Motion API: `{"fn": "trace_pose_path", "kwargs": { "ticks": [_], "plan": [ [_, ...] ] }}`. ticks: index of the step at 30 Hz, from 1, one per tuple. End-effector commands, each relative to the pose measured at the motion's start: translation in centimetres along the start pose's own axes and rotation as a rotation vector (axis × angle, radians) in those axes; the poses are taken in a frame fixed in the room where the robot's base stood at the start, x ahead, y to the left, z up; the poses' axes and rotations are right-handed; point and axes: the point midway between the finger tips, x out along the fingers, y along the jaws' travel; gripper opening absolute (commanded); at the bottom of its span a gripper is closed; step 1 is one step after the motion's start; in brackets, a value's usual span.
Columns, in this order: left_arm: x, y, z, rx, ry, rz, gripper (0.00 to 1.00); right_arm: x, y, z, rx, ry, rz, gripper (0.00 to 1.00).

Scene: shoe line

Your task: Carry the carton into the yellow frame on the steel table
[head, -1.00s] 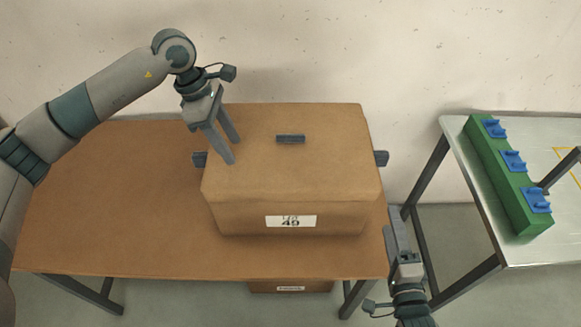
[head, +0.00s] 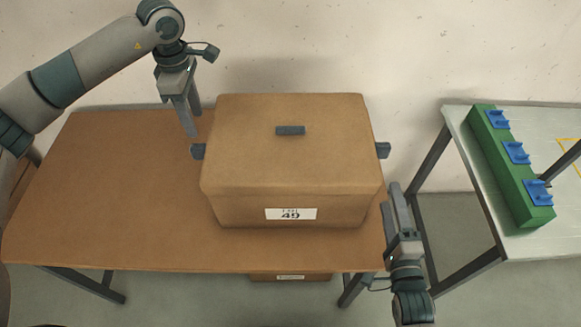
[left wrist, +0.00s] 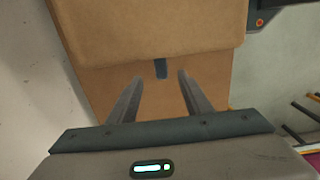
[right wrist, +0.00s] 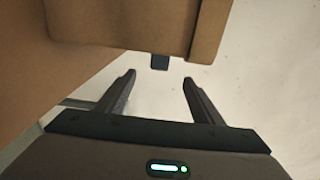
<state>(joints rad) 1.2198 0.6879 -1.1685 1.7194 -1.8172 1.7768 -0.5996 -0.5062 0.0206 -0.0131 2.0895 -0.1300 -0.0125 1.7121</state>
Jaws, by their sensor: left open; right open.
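The brown carton (head: 290,160), labelled 49, stands on the brown table, with a dark handle on its lid and one on each side. My left gripper (head: 192,122) is open, just above the carton's left handle (head: 198,151); that handle shows between the fingers (left wrist: 160,77) in the left wrist view (left wrist: 161,68). My right gripper (head: 393,195) is open at the carton's right front, apart from the right handle (head: 383,150). That handle shows ahead of the open fingers in the right wrist view (right wrist: 160,62). Part of the yellow frame (head: 568,143) shows on the steel table (head: 480,195).
A green block (head: 490,150) with three blue pieces lies along the steel table's left side. A dark bar crosses that table at the right edge. A gap of floor separates the two tables. Another carton (head: 290,277) sits under the brown table (head: 110,200).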

Motion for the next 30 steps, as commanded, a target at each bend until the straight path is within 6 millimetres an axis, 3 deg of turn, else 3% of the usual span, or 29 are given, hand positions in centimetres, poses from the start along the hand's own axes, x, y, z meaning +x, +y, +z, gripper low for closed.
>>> {"fn": "trace_pose_path", "kwargs": {
  "ticks": [21, 30],
  "plan": [
    [11.3, -0.1, 0.0, -0.002, 0.000, -0.004, 0.45, 11.4, -0.1, 0.0, 0.000, 0.000, -0.002, 0.61],
    [14.9, -0.1, 0.1, -0.001, -0.001, -0.002, 0.45, 14.9, -0.1, 0.0, 0.000, 0.000, -0.001, 0.61]
  ]
}}
